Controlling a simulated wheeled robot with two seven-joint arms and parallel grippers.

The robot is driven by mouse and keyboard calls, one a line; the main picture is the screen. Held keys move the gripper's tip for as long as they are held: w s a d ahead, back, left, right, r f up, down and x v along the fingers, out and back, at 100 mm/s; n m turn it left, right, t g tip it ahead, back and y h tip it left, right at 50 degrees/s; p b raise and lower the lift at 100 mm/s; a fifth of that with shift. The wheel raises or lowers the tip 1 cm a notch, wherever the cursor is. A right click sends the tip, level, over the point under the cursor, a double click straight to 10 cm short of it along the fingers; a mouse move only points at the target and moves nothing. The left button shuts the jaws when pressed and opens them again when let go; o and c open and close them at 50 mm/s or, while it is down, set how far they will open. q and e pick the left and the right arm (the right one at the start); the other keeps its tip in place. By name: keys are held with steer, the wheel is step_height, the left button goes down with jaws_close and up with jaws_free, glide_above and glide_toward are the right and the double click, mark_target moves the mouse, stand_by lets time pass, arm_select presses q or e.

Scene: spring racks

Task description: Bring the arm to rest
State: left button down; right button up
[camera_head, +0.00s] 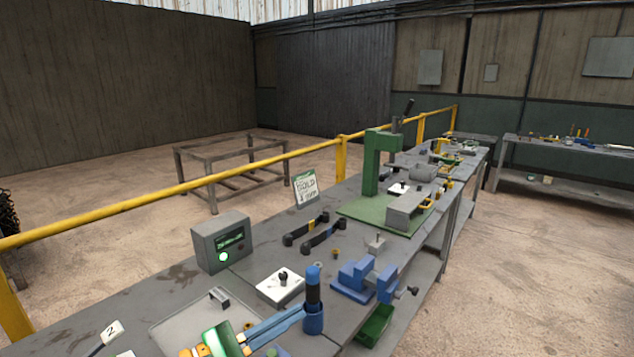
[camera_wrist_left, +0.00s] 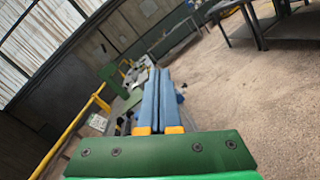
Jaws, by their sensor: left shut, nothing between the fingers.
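My left gripper (camera_head: 298,316) comes in at the bottom of the head view, with a green body and long blue fingers pointing right. Its fingers lie together, shut and empty. They also show in the left wrist view (camera_wrist_left: 158,74), side by side with nothing between them. My right gripper is in neither view.
The grey workbench (camera_head: 150,302) carries a grey box with a lit display (camera_head: 221,243), a white block with a black knob (camera_head: 281,287), a blue vise (camera_head: 365,279) and a green press (camera_head: 372,165). A yellow rail (camera_head: 200,184) runs behind. Open floor lies right.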

arm_select(q)
steer(key=w+a+r+n+t+y, duration=0.1)
steer(key=a+n+t+y, duration=0.2)
steer(key=n, duration=0.5)
steer(key=a+r+n+t+y, duration=0.15)
steer(key=n+t, duration=0.25)
steer(key=n, duration=0.5)
steer(key=s+a+f+n+g+y, duration=0.1)
steer(key=a+f+n+y, duration=0.45)
steer(key=n, duration=0.45)
steer(key=s+a+f+n+g+y, duration=0.2)
steer(key=a+f+n+y, duration=0.35)
steer(key=n, duration=0.55)
steer(key=s+d+f+n+g, duration=0.2)
steer(key=s+f+n+g, duration=0.45)
steer(key=s+f, duration=0.3)
steer(key=s+d+f+n+g, duration=0.2)
steer(key=s+f+n+g, duration=0.45)
steer(key=s+f, duration=0.35)
steer(key=s+f+b, duration=0.2)
steer(key=s+f, duration=0.1)
steer(key=f, duration=1.3)
steer(key=s+a+f+g, duration=0.1)
steer(key=s+a+f, duration=0.1)
steer(key=s+f, duration=0.9)
steer(key=shift+s+a+f+b, duration=0.2)
steer(key=shift+s+a+b, duration=0.2)
steer(key=shift+s, duration=0.25)
steer(key=shift+d+h, duration=0.1)
steer(key=shift+h, duration=0.15)
